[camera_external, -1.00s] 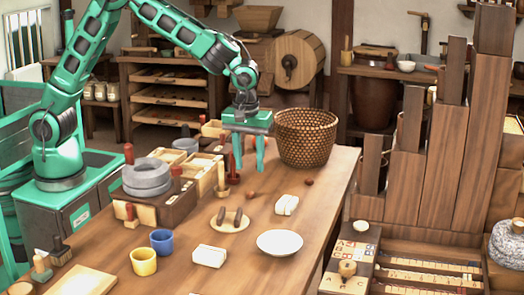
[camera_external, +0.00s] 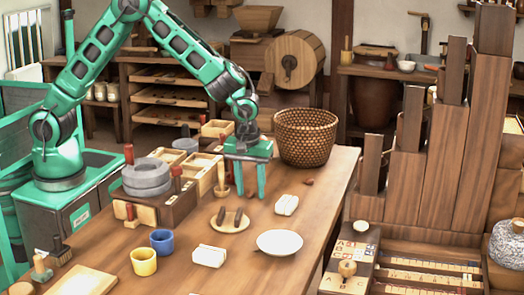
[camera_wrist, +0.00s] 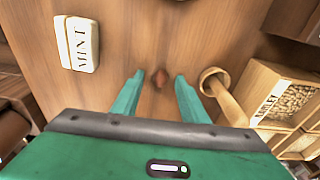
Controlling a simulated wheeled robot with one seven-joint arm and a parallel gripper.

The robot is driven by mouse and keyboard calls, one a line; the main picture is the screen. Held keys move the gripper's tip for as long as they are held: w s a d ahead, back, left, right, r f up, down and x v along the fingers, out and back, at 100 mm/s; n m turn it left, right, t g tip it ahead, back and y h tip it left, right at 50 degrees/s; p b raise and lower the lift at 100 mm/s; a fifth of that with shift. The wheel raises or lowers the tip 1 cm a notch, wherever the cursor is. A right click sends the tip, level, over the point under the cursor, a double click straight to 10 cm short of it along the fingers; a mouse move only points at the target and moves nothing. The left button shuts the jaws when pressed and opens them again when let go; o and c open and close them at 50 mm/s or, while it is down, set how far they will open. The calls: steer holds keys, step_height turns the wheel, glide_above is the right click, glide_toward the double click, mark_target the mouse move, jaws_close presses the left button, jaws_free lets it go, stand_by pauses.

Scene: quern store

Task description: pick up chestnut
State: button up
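A small reddish-brown chestnut (camera_wrist: 160,77) lies on the wooden table between my fingertips in the wrist view, with a gap on each side.
A wooden pestle-like piece (camera_wrist: 214,82) stands close beside one finger, near wooden boxes (camera_wrist: 283,92). A white MINT block (camera_wrist: 77,45) lies on the other side. A woven basket (camera_external: 306,138) stands behind. A plate with dark pieces (camera_external: 230,226) and a white dish (camera_external: 279,243) lie in front.

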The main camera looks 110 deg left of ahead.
jaws_close()
